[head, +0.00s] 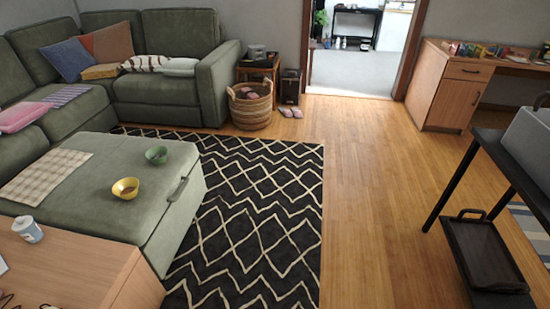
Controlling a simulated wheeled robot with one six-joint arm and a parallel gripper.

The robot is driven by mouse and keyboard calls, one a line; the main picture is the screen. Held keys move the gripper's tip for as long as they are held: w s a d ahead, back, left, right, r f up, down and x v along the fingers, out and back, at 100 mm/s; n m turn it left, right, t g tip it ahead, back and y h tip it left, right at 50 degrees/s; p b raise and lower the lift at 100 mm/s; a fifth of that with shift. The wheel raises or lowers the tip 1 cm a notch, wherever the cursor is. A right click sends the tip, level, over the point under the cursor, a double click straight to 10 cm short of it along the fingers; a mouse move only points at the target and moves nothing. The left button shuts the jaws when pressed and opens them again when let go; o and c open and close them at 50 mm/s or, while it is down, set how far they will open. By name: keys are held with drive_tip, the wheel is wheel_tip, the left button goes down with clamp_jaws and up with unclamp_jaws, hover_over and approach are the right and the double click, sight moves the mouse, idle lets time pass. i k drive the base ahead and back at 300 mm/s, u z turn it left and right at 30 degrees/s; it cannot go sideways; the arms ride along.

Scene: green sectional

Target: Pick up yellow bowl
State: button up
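The yellow bowl (125,188) sits upright on top of the green ottoman (112,217), near its front right part. Something brownish shows inside the bowl. A green bowl (157,155) sits a little behind it and to the right, apart from it. My gripper does not show in the head view.
A checkered cloth (45,176) lies on the ottoman's left. A wooden table (75,265) with a cup (27,229) stands in front. The green sectional (167,88) is behind. The patterned rug (260,215) and wooden floor (365,190) right of the ottoman are clear.

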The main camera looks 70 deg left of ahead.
sight(127, 188)
drive_tip(key=u, duration=1.15)
drive_tip(key=k, duration=0.15)
drive_tip(key=u, duration=1.7)
drive_tip(key=k, duration=0.65)
drive_tip(key=z, duration=1.05)
drive_tip(key=i, duration=1.85)
drive_tip(key=u, duration=1.2)
drive_tip(key=i, duration=0.7)
drive_tip(key=u, duration=0.75)
